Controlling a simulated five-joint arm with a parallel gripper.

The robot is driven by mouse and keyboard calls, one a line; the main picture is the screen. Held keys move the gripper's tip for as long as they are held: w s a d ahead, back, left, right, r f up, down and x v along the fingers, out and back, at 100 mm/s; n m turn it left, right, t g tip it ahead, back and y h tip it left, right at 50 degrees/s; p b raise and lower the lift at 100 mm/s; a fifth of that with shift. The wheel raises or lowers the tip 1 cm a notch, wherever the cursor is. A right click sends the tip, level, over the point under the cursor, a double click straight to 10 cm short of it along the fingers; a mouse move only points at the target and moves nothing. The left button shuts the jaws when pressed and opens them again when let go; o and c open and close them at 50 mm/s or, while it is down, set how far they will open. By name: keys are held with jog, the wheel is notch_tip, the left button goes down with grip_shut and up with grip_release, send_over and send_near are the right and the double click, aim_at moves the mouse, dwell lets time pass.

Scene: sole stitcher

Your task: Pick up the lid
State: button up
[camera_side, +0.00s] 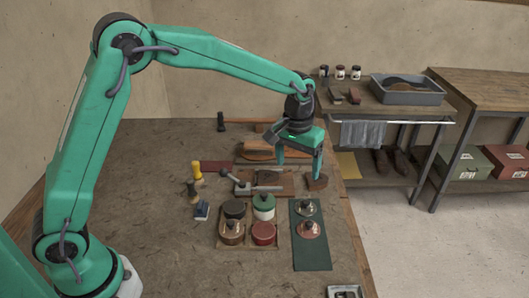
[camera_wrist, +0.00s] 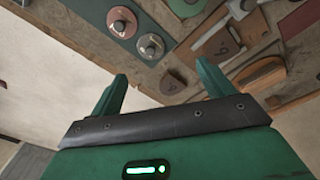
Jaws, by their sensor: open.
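Two round lids with knobs lie on a dark green mat (camera_side: 312,258) right of the jars: a pale grey lid (camera_side: 304,207) farther back and a copper lid (camera_side: 309,229) nearer. In the wrist view, the copper lid (camera_wrist: 121,22) and grey lid (camera_wrist: 150,46) appear at the top, beyond the fingers. My gripper (camera_side: 299,170) is open and empty, behind the mat, over the far part of the bench. Its spread fingers (camera_wrist: 162,76) point toward the bench in the wrist view. A small brown piece (camera_side: 317,183) is close to the right finger.
Several round jars, among them a green one (camera_side: 264,203) and a red one (camera_side: 263,232), stand in a tray left of the mat. A clamp-like tool (camera_side: 240,184) and a yellow-handled tool (camera_side: 196,170) lie farther left. A small box (camera_side: 345,291) sits at the front edge.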

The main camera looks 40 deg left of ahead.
send_over(306, 201)
jog(key=shift+g, duration=0.4)
notch_tip(306, 201, down, 5)
jog(key=shift+f, duration=4.05)
jog(key=c, duration=1.1)
